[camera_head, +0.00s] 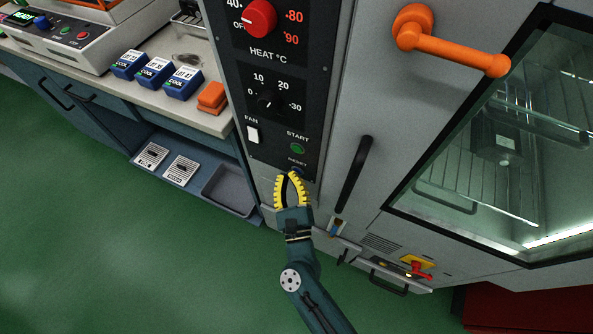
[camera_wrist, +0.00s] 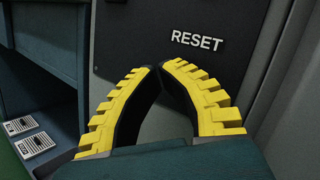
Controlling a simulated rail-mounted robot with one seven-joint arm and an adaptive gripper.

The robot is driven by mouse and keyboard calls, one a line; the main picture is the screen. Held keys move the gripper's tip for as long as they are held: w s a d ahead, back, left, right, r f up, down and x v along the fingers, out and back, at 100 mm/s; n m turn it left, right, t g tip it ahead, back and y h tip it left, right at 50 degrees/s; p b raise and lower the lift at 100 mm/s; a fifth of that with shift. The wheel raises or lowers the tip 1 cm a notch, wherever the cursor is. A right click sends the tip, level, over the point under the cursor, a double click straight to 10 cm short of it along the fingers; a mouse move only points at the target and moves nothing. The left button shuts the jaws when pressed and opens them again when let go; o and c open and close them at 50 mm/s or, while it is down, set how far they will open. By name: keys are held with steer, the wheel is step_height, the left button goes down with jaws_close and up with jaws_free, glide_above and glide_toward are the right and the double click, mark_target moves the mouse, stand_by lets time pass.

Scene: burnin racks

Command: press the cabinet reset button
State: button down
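The cabinet's dark control panel (camera_head: 268,110) carries the RESET label (camera_wrist: 197,41). The reset button (camera_head: 297,170) shows only as a small bluish edge just below that label in the head view, mostly covered by the fingertips. In the wrist view it is hidden behind the fingers. My gripper (camera_head: 289,174) has yellow ridged fingers whose tips meet or nearly meet, with nothing held between them. The tips (camera_wrist: 157,68) lie right below the RESET label, at or very close to the panel. Contact with the button cannot be told.
The green START button (camera_head: 297,148) and white FAN switch (camera_head: 252,134) sit just above. A black vertical handle (camera_head: 354,174) and orange door handle (camera_head: 450,45) stick out to the right. A workbench (camera_head: 190,105) with blue blocks stands left. The green floor (camera_head: 120,250) is clear.

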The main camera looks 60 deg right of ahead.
steer(key=shift+d, duration=0.15)
stand_by(0.5)
steer(key=shift+s+a, duration=0.15)
steer(key=shift+a, duration=0.7)
steer(key=a, duration=0.1)
steer(key=a+p, duration=0.1)
steer(key=a, duration=0.3)
steer(key=shift+s+p, duration=0.35)
stand_by(0.3)
